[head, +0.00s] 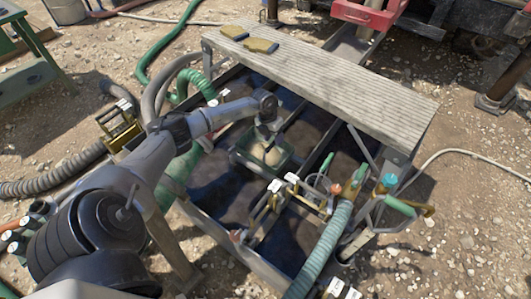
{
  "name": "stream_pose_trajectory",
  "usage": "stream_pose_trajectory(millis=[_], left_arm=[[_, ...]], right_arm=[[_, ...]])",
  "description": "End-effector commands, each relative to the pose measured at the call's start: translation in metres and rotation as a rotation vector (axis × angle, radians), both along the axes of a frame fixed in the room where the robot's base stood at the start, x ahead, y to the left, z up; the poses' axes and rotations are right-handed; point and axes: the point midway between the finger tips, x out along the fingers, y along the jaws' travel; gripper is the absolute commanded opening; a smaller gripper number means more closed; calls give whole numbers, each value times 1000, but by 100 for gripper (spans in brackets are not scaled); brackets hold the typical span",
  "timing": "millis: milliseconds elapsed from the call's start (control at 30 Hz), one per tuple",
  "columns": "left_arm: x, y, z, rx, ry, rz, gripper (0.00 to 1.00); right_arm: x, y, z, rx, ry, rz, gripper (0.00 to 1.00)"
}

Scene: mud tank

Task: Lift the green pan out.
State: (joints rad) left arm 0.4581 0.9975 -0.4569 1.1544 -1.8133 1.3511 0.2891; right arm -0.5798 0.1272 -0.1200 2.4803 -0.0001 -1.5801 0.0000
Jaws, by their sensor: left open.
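The green pan (249,164) sits in the dark mud tank (217,190), near the middle of the head view. A pale, sandy heap shows inside it. My left arm reaches in from the left, and its gripper (268,141) points down over the pan and its heap. The left gripper is open. Its fingertips are small and partly lost against the pan, so I cannot tell whether they touch the rim or the heap. My right gripper is not in view.
Brass valve fittings and a pale green hose (325,255) crowd the near right. Green and grey hoses run on the left. Gravel lies around.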

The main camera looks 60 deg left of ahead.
Motion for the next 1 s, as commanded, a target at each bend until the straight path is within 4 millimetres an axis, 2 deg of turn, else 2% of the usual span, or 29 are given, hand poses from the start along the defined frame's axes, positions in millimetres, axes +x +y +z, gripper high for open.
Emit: stream_pose_trajectory(millis=[33, 333, 633, 1000], left_arm=[[0, -2, -9, -1, 0, -1, 48], [2, -10, -43, -2, 1, -1, 48], [3, -11, -44, -1, 0, 0, 48], [3, -11, -44, -1, 0, 0, 13]], right_arm=[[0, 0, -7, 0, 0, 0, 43], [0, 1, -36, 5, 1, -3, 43], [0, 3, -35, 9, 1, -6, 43], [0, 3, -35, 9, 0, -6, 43]])
